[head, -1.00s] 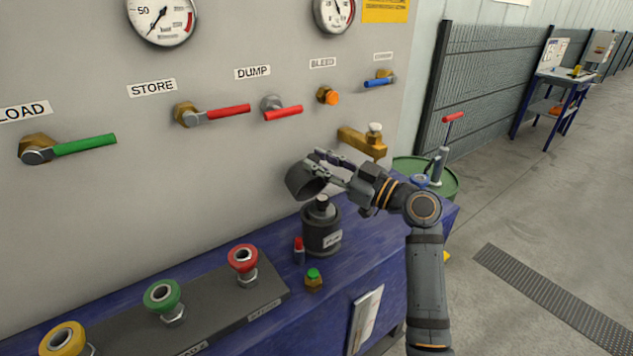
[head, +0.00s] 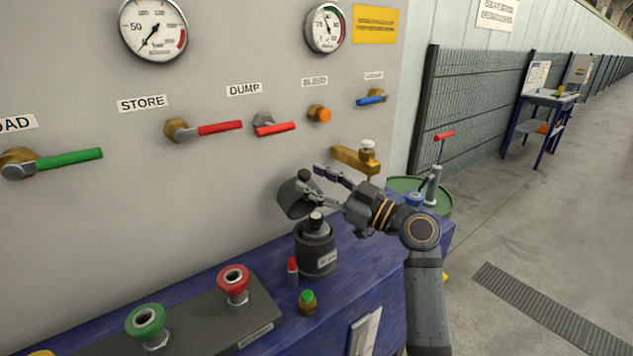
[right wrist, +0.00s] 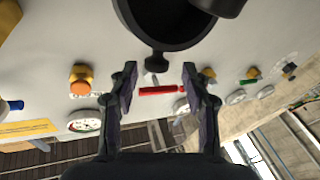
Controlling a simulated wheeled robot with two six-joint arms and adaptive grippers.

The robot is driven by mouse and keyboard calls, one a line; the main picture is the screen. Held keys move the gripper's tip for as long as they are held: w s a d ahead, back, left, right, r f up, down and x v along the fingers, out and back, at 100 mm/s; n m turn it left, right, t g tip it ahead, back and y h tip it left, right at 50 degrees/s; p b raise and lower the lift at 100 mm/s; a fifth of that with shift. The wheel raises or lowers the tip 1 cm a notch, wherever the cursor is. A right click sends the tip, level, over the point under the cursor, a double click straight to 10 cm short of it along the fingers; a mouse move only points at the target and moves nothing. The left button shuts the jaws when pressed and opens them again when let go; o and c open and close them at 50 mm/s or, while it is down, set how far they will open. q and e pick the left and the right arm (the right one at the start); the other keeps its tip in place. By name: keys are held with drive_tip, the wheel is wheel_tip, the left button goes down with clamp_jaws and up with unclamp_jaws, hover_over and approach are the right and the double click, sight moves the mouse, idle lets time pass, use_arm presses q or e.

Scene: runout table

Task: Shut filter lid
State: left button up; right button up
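The filter lid (head: 292,201) is a dark grey cup with a small knob (head: 304,175). It stands tilted open above and left of the filter body (head: 315,252), a dark cylinder with a pale label and a black-topped piece sticking up. My right gripper (head: 311,179) is open at the lid, its fingers on either side of the knob. In the right wrist view the lid (right wrist: 150,18) is at the top, and its knob (right wrist: 157,62) lies between the separated fingertips. Contact cannot be told. My left gripper is not in view.
A red-capped item (head: 292,272) and a green-capped brass fitting (head: 307,302) stand close to the filter on the blue bench. A brass tap (head: 356,160) sticks out from the panel behind my right gripper. Red (head: 233,282) and green (head: 146,322) knobs are at left.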

drive_tip(key=shift+d, duration=0.1)
drive_tip(key=v, duration=1.2)
